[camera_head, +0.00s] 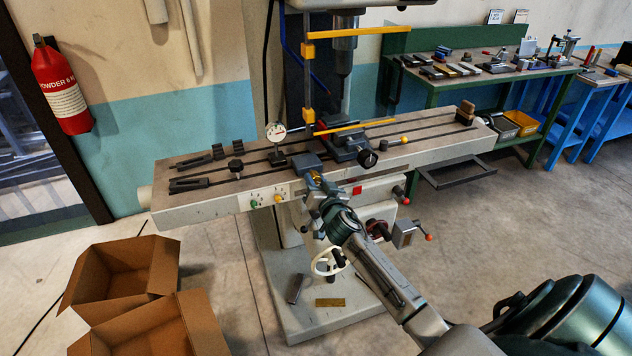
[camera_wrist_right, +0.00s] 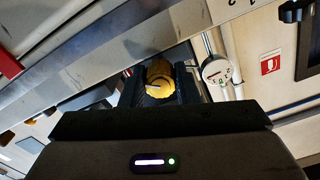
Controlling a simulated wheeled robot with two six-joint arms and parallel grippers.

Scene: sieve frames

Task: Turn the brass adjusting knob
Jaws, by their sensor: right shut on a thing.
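The brass knob (camera_wrist_right: 160,79) sits between the two dark fingers of my right gripper (camera_wrist_right: 160,88) in the right wrist view. The gripper is shut on it, with a finger on each side. A dark line or slot shows on the knob's face. In the head view my right gripper (camera_head: 316,181) is at the front edge of the machine table, and a little brass colour shows between its parts. The fingers hide much of the knob there. My left gripper is in neither view.
The milling machine table (camera_head: 205,206) carries a vise (camera_head: 345,146), clamps and a dial gauge (camera_head: 276,131). A handwheel (camera_head: 328,262) is below my gripper. Cardboard boxes (camera_head: 120,270) stand at the left, a tool bench (camera_head: 480,75) at the back right.

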